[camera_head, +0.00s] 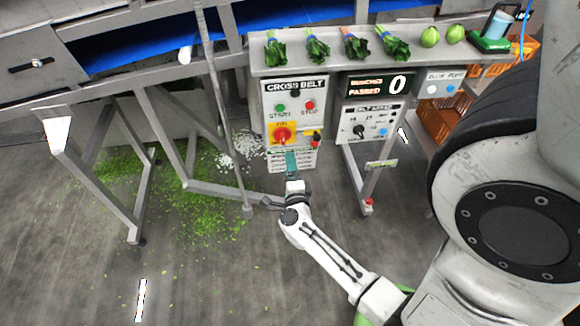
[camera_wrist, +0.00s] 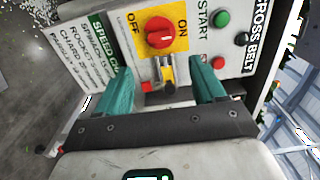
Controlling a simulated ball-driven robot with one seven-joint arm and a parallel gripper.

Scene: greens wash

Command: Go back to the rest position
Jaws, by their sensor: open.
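My gripper (camera_head: 291,160) is in front of the lower part of the white CROSS BELT control box (camera_head: 295,92) in the head view. In the wrist view its two teal fingers (camera_wrist: 161,80) stand apart, one on each side below the red rotary switch (camera_wrist: 159,33). The switch sits on a yellow plate (camera_wrist: 183,24) marked OFF and ON. A small yellow and silver part (camera_wrist: 168,73) shows between the fingers; I cannot tell whether they touch it. The red switch (camera_head: 281,133) also shows in the head view. My gripper holds nothing that I can see.
A green button (camera_wrist: 222,18) and red button (camera_wrist: 218,62) are close to the fingers. A shelf (camera_head: 340,62) with leafy bunches (camera_head: 318,48) is above the box. A slanted metal post (camera_head: 222,110) stands left of my gripper. Green scraps (camera_head: 195,205) litter the floor; the front left floor is open.

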